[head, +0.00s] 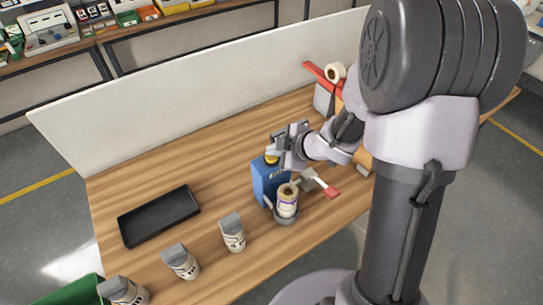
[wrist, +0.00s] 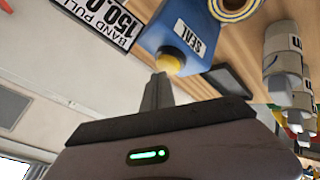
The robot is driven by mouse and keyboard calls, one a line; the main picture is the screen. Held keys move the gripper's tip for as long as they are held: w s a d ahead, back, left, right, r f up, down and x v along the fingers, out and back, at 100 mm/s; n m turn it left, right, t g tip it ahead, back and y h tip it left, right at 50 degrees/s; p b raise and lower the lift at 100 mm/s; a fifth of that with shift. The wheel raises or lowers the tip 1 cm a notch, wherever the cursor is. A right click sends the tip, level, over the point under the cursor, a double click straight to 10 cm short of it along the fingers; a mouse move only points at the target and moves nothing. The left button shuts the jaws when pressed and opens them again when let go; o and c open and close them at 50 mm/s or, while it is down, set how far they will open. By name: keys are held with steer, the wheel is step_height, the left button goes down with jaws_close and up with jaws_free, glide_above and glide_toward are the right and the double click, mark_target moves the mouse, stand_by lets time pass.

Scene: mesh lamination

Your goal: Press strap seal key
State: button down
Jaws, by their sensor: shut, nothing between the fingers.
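The blue sealer box (head: 266,181) stands on the wooden table (head: 240,130), with a yellow round key (head: 271,156) on it. In the wrist view the blue box (wrist: 184,32) carries a white "SEAL" label (wrist: 186,35), and the yellow key (wrist: 169,64) sticks out from its face. My gripper (wrist: 158,78) is shut and empty, its fingertips close to the yellow key; I cannot tell whether they touch it. In the head view my gripper (head: 277,145) is at the top of the blue box, by the key.
A white-and-purple roll (head: 287,200) stands beside the box, near a red-ended tool (head: 331,192). Several capped canisters (head: 232,235) line the front edge. A black tray (head: 160,216) lies at left. A "BAND PULL" sign (wrist: 103,20) shows near the box.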

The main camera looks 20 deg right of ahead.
mark_target(275, 158)
steer(key=shift+f+b, duration=0.4)
steer(key=shift+f, duration=0.1)
stand_by(0.6)
steer(key=shift+r+p, duration=0.95)
steer(key=shift+p, duration=0.05)
step_height(275, 158, up, 5)
steer(key=p, duration=0.5)
steer(key=shift+r, duration=0.1)
steer(key=shift+d, duration=0.1)
